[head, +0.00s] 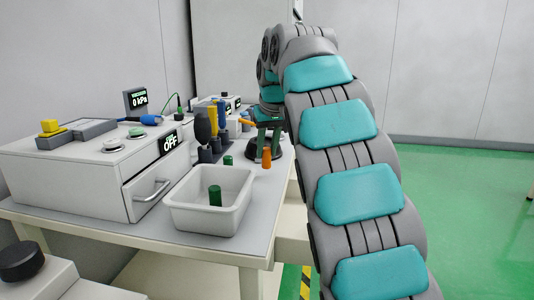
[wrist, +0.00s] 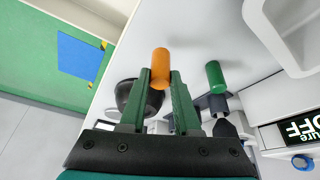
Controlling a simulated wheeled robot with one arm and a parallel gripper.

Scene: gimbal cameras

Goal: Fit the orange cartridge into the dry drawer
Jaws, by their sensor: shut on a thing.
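My gripper (wrist: 160,80) is shut on the orange cartridge (wrist: 160,58), which sticks out beyond the two green fingertips in the wrist view. In the head view the orange cartridge (head: 266,159) hangs upright below the gripper (head: 265,143), to the right of the white bin. A drawer front with a metal handle (head: 152,190) is in the white machine at left and looks shut. I cannot read any label naming it the dry drawer.
A white bin (head: 178,216) holds a green cartridge (head: 215,196). Another green cartridge (head: 228,160) stands behind it beside dark holders with tools (head: 205,130). The machine's display (head: 170,142) reads OFF. A black round thing (wrist: 130,95) is close beside the gripper.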

